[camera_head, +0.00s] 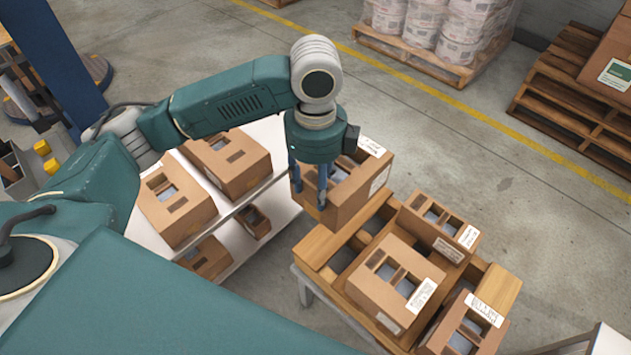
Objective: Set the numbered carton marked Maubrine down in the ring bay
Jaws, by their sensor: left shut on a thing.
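My left gripper (309,188) is shut on a brown carton (353,198), its fingers at the carton's left end. The carton has a white label on top and another on its side, both too small to read. It overlaps the back left corner of a wooden divided tray (318,252); I cannot tell whether it touches the tray. Other labelled cartons stand in the tray: one in the middle (372,289), one at the back right (428,236) and one at the front (446,338). No ring mark or name can be made out. My right gripper is out of view.
Left of the tray, a white shelf (283,137) bears cartons (178,216) and (240,177), with more on its lower level. Tray openings near the held carton look empty. Pallets (410,45) and (570,100) stand beyond a yellow floor line. Grey floor lies clear between.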

